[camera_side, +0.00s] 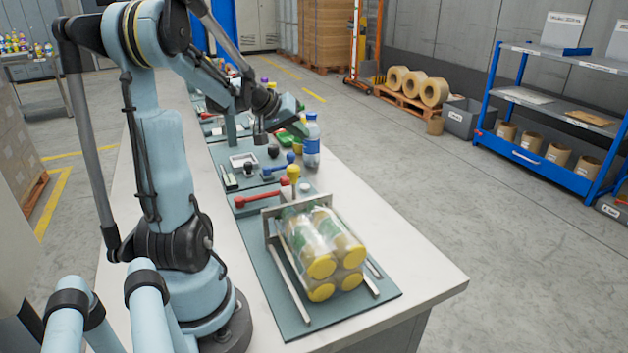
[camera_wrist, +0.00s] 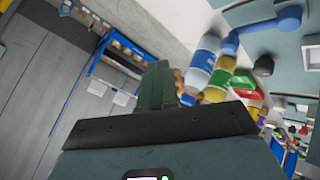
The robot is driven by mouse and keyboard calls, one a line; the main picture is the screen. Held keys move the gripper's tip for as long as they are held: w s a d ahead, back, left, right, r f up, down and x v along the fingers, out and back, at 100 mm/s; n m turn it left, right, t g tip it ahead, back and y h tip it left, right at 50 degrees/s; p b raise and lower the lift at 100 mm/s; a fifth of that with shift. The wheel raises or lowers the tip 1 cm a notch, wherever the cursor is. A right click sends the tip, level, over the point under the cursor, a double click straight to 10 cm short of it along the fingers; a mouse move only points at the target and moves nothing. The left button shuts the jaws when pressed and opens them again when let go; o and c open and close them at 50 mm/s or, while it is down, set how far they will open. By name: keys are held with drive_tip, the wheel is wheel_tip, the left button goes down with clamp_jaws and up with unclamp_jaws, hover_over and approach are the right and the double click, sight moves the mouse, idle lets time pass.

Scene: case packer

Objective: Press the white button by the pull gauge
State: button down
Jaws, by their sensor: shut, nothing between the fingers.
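My gripper (camera_side: 291,106) is shut and empty, held above the far part of the bench, close to a blue-labelled bottle in the side view. Its greenish fingers also show in the wrist view (camera_wrist: 160,82), together, with bottles beyond them. A small white round piece (camera_side: 305,187) sits on a bench mat beside a yellow knob (camera_side: 293,172); I cannot tell whether it is the button by the pull gauge. I cannot make out the pull gauge for sure in either view. My gripper is well apart from that white piece.
A red lever (camera_side: 262,197), a blue lever (camera_side: 278,167) and a bottle (camera_side: 311,140) stand along the bench.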

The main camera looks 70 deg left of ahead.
sight(301, 187)
drive_tip(key=shift+f, duration=1.55)
drive_tip(key=shift+f, duration=4.35)
drive_tip(key=shift+f, duration=0.15)
drive_tip(key=shift+f, duration=0.15)
drive_tip(key=shift+d+f, duration=0.1)
drive_tip(key=shift+f, duration=0.05)
